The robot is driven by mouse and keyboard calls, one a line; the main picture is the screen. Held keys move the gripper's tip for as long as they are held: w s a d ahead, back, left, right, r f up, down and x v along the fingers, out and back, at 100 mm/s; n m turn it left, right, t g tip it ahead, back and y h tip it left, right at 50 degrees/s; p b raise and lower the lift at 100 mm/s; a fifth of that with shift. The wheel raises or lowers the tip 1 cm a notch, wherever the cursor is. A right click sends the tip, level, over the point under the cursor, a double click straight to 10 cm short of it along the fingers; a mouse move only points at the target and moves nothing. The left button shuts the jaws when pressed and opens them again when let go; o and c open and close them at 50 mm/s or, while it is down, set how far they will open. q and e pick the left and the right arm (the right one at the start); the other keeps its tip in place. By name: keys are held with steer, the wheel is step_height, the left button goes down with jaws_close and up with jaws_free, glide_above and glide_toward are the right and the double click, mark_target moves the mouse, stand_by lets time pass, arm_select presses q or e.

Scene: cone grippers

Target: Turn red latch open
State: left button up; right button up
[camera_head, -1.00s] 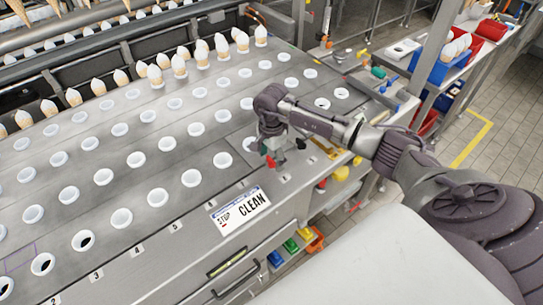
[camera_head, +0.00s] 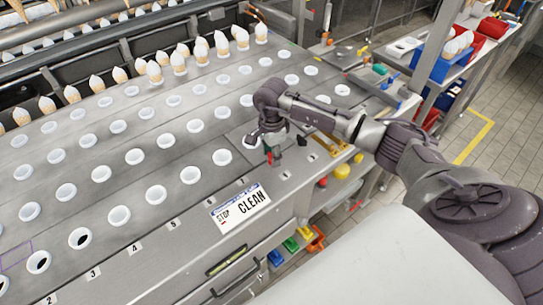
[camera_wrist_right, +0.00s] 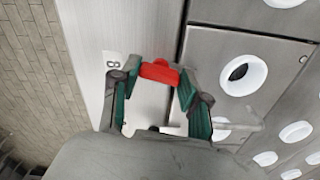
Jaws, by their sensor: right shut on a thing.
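The red latch (camera_wrist_right: 158,71) sits between the two fingertips of my right gripper (camera_wrist_right: 157,76) in the right wrist view. The dark and green fingers close on it from both sides. In the head view, my right gripper (camera_head: 270,153) points down at the front right edge of the metal cone machine. A small red part (camera_head: 275,157) shows at its fingertips there, and the rest of the latch is hidden by the gripper. My left gripper is in no view.
A metal plate (camera_head: 190,110) with rows of white-rimmed holes fills the left and middle. White-tipped cones (camera_head: 179,63) stand at the back. A "STOP CLEAN" sign (camera_head: 239,208) is on the front edge.

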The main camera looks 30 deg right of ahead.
steer(key=m+b, duration=0.2)
steer(key=m, duration=0.2)
steer(key=shift+d+f+m+b, duration=0.1)
steer(key=shift+f+m+b, duration=0.05)
steer(key=shift+m+b, duration=0.15)
steer(key=m+b, duration=0.1)
steer(key=m, duration=0.2)
steer(key=shift+m+b, duration=0.35)
steer(key=shift+m, duration=0.05)
steer(key=m+b, duration=0.1)
steer(key=m, duration=0.2)
steer(key=shift+m+b, duration=0.6)
steer(key=shift+m, duration=1.5)
steer(key=o, duration=1.1)
steer(key=shift+o, duration=0.2)
